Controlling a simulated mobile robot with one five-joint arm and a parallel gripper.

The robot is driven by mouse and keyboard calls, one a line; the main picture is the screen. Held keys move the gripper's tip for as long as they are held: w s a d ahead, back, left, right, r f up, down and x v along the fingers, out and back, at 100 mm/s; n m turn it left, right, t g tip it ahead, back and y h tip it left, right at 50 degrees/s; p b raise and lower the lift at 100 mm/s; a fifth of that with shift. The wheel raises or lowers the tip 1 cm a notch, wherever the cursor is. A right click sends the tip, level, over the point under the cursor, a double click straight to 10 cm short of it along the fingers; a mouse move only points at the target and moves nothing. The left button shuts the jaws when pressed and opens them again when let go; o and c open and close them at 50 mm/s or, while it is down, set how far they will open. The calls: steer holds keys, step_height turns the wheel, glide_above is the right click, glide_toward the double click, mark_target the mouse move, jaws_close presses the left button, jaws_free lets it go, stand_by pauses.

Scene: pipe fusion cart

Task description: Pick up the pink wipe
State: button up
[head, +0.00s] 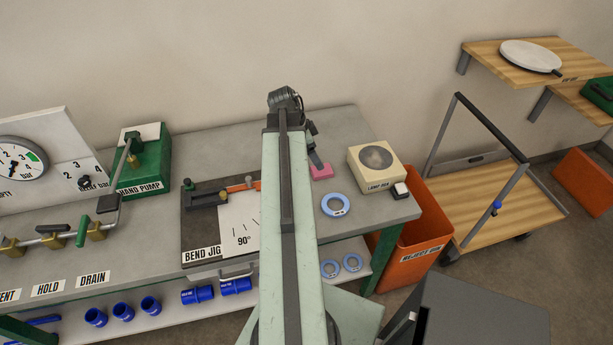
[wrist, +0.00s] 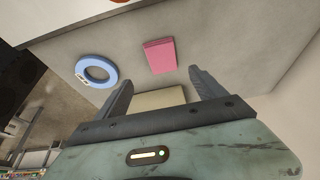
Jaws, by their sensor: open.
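The pink wipe (head: 321,171) lies flat on the grey bench top, just right of my arm in the head view. In the wrist view the pink wipe (wrist: 160,55) is a small folded rectangle, lying beyond the fingertips and between their lines. My gripper (wrist: 157,83) is open and empty, its two fingers spread apart. In the head view my arm reaches over the bench and hides part of it; my gripper (head: 314,148) shows only partly beside the arm's end, close to the wipe.
A blue ring (head: 335,205) lies near the wipe, also in the wrist view (wrist: 97,71). The lamp box (head: 362,178) stands to the right on the bench. The bend jig (head: 195,222) is left of my arm. An orange reject bin (head: 405,262) stands beyond the bench's right end.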

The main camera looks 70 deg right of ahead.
mark_target(312, 171)
steer(key=f+b, duration=0.2)
steer(key=w+f+b, duration=0.1)
steer(key=shift+d+f, duration=0.25)
steer(key=shift+f, duration=0.1)
steer(key=shift+s, duration=0.15)
steer(key=b+x, duration=0.4)
steer(key=x, duration=0.1)
steer(key=shift+s+b, duration=0.3)
steer(key=shift+s, duration=0.05)
steer(key=shift+r, duration=0.15)
steer(key=c, duration=1.4)
